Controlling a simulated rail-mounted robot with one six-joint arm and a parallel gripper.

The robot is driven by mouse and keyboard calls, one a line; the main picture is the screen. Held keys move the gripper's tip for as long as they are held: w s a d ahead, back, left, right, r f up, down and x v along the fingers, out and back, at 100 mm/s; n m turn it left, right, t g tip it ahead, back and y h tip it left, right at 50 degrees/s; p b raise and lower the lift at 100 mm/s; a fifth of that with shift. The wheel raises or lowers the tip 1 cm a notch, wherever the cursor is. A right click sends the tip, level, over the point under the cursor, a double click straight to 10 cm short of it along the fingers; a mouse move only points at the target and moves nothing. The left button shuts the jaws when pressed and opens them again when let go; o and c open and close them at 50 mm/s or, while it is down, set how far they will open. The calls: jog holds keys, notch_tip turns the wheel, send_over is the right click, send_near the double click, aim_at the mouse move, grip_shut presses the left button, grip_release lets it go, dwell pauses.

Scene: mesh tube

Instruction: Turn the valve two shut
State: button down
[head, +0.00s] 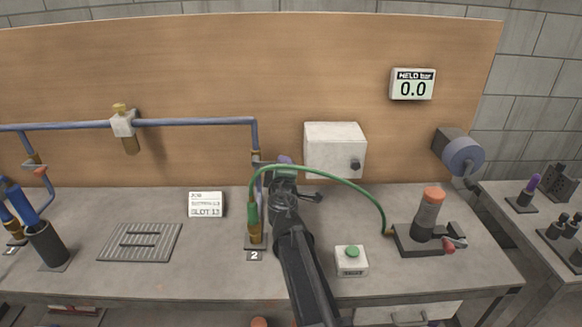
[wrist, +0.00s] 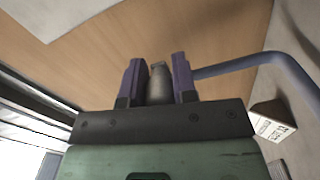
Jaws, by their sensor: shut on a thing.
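Valve two is on the blue pipe drop (head: 255,135) above the plate marked 2 (head: 254,255). Its brass body (head: 255,156) shows at the left of my gripper (head: 285,163); the rest is mostly hidden by the gripper and a green hose. In the wrist view, the two purple fingers of my gripper (wrist: 158,78) stand upright on either side of a grey rounded piece (wrist: 158,84), and the jaws are shut on it. It appears to be the valve's handle. How far the handle is turned cannot be told.
The green hose (head: 340,178) arches over my gripper to a device with an orange top (head: 430,215). A white box (head: 335,150) is on the board close by. A green button (head: 352,252) stands right of my arm. The display (head: 412,85) reads 0.0.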

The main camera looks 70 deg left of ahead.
jog(key=c, duration=0.9)
grip_release()
jog(key=v, duration=1.1)
